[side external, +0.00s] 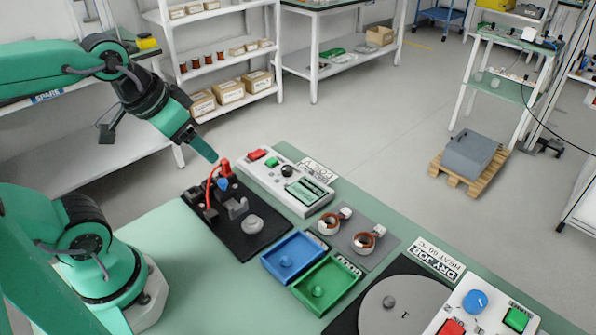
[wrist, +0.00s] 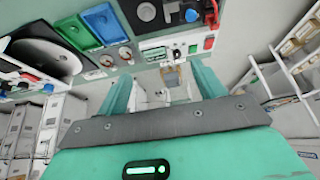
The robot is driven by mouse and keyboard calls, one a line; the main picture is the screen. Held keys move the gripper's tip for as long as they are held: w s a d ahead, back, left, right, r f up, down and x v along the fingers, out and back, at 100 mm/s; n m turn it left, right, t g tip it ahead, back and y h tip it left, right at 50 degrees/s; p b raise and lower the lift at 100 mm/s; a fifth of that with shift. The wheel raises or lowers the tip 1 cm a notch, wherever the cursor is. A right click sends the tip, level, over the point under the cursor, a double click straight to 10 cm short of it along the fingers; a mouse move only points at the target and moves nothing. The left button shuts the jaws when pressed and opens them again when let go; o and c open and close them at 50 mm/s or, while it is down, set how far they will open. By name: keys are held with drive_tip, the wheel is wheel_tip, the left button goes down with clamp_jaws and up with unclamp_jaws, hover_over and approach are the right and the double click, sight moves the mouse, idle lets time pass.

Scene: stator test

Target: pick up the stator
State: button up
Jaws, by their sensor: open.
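Two stators, copper-coloured rings each with a small white block beside it, sit side by side on a grey plate (side external: 372,219). One stator (side external: 329,223) is farther back, and the other stator (side external: 364,241) is nearer the front right. Both also show small at the upper left of the wrist view, one stator (wrist: 107,61) beside the other stator (wrist: 126,53). My gripper (side external: 209,153) is in the air above and behind the black fixture, well to the left of the stators. In the wrist view my gripper (wrist: 163,82) has its fingers apart, with nothing between them.
A black fixture (side external: 262,242) with red and blue parts stands below my gripper. Blue tray (side external: 291,257), green tray (side external: 325,286) and a grey disc (side external: 390,305) are nearby. The bench's left front is clear.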

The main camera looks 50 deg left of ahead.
drive_tip(key=shift+w, duration=0.15)
drive_tip(key=m+g, duration=0.2)
drive_tip(key=g, duration=0.4)
hover_over(330, 217)
drive_tip(key=s+d, duration=0.1)
wheel_tip(330, 217, down, 16)
drive_tip(key=shift+s+f, duration=0.2)
drive_tip(key=shift+f, duration=3.65)
drive_tip(key=c, duration=1.1)
drive_tip(key=shift+r, duration=0.15)
drive_tip(key=shift+c, duration=0.2)
